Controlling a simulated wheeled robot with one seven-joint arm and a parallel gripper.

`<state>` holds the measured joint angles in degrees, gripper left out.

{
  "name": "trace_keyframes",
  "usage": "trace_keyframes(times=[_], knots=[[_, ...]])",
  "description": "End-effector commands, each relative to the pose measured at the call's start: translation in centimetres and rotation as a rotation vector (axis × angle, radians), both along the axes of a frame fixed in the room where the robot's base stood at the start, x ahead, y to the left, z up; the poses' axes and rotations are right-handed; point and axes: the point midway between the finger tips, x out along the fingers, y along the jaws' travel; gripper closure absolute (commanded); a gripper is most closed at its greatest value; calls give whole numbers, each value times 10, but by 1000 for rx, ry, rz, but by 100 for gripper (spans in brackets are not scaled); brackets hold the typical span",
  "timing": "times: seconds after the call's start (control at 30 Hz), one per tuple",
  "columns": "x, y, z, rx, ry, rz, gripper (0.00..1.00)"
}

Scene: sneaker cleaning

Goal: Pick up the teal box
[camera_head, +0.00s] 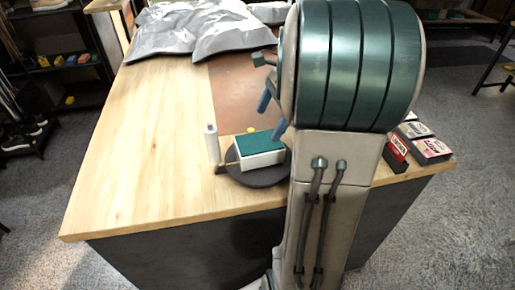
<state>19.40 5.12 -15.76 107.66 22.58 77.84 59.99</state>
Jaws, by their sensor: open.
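The teal box (262,150) has a teal top and white sides. It lies on a dark round plate (245,179) near the front edge of the wooden table. My gripper (271,117) is open, its bluish fingers partly showing left of my large arm link. The fingers are close to the box's far right side in the picture; I cannot tell whether they touch it. My arm hides the plate's right side and most of my gripper.
A white cylinder (212,143) stands left of the box. A brown mat (236,94) and crumpled grey cloth (195,27) lie behind. Small boxes, one red and black (396,153), stand at the right. The table's left side (135,150) is clear.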

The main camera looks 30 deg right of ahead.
Motion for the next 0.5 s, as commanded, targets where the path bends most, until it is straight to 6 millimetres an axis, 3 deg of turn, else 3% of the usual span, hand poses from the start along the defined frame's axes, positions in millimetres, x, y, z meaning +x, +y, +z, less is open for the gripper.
trace_keyframes(times=[0.2, 0.5], knots=[[3, 15, -37, 0, 2, 4, 6], [2, 25, -61, -1, 2, 4, 6]])
